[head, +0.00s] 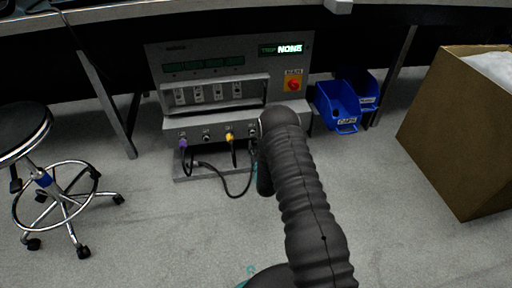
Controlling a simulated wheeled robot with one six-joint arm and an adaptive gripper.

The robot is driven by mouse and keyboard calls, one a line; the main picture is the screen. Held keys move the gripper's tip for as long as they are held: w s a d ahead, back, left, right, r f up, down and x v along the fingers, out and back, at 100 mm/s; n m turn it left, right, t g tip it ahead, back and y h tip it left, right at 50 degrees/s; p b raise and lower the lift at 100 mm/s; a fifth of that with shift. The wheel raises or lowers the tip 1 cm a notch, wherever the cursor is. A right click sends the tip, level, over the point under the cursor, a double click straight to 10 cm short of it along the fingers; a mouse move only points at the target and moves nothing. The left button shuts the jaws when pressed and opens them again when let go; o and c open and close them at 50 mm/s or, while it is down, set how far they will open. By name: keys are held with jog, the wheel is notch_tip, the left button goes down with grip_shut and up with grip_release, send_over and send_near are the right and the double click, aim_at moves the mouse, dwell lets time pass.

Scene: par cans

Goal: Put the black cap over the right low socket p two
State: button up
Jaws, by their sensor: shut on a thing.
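A grey test unit (219,122) stands on the floor under the bench, with a row of low sockets along its front ledge. A purple plug (183,143) sits at the left of this row, and a yellow plug (230,137) sits further right. Between them is a dark round socket (206,137). At the right of the row another dark socket or plug (252,132) shows beside my arm. The socket labels are too small to read. My black sleeved arm reaches to the unit's right part and hides my gripper. I cannot make out the black cap.
Black cables (238,193) loop below the row. Blue bins (337,107) stand right of the unit, the front one labelled CAPS. A cardboard box (457,135) is at the right, a stool (22,135) at the left. The display reads TRIP NONE. The floor in front is mostly clear.

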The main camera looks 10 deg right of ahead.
aim_at(252, 130)
jog(key=shift+w+b, duration=0.5)
jog(key=shift+w, duration=1.7)
jog(key=shift+w+f, duration=0.1)
jog(key=shift+w, duration=1.05)
dwell(1.5)
jog(key=o, duration=0.8)
jog(key=shift+o, duration=0.2)
jog(key=s, duration=1.2)
